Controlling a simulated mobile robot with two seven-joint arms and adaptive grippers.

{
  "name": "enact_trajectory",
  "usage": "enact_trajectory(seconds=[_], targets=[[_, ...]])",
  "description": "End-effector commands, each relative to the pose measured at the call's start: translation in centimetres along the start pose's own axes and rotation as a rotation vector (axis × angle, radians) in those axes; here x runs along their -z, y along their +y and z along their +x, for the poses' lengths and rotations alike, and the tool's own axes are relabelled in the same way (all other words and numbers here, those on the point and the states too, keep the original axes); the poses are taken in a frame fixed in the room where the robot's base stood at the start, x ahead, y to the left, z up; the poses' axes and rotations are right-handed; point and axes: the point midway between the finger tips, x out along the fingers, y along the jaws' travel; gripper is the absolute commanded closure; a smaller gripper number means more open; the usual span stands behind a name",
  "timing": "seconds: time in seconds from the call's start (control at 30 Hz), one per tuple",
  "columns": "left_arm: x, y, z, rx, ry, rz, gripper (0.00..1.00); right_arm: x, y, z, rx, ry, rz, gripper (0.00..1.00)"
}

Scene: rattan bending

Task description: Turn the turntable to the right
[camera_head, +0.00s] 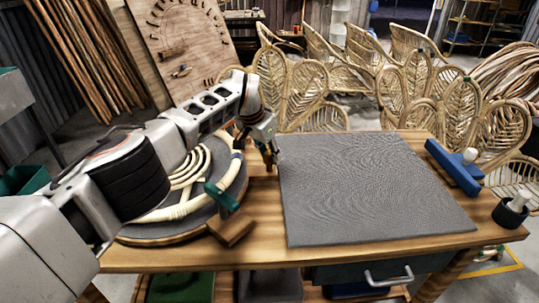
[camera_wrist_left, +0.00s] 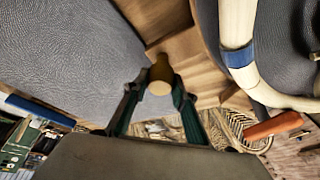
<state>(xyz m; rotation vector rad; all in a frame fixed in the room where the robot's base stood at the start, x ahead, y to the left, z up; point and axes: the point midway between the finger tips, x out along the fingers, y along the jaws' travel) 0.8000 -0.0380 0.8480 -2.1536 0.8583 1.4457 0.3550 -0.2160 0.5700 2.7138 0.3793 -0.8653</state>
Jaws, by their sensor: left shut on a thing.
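The turntable (camera_head: 215,222) is a round grey-topped disc with a wooden rim at the left of the table, with pale coiled rattan (camera_head: 190,168) on it. My left gripper (camera_head: 270,160) is at its right edge, beside the grey mat. In the left wrist view, the fingers (camera_wrist_left: 157,95) are closed around a tan wooden knob (camera_wrist_left: 161,72) that stands by a wooden piece next to the turntable (camera_wrist_left: 290,55). The gripper hides most of the knob in the head view. My right gripper is not in view.
The grey mat (camera_head: 370,190) covers the table's middle and right. A wooden block (camera_head: 232,231) and a green clamp handle (camera_head: 221,196) are at the turntable's front. A blue tool (camera_head: 455,167) and a dark cup (camera_head: 511,211) stand at right. Rattan chairs (camera_head: 410,75) stand behind.

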Motion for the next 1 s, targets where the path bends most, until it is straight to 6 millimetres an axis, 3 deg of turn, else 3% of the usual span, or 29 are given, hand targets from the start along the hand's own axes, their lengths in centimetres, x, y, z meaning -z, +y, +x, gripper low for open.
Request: enact_trajectory(seconds=[0.17,0.2,0.27,0.7,1.0], targets=[[0.3,-0.5,-0.2,0.012,0.009,0.003,1.0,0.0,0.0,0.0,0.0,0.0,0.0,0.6],[0.3,-0.5,-0.3,0.012,0.01,0.003,0.72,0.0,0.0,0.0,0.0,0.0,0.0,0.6],[0.3,-0.5,-0.3,0.012,0.01,0.003,0.57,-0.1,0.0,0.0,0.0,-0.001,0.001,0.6],[0.2,-0.3,-0.3,0.007,0.006,0.003,0.57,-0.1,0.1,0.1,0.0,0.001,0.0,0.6],[0.3,-0.4,-2.1,0.008,0.008,0.005,0.57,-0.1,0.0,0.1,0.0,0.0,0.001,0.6]])
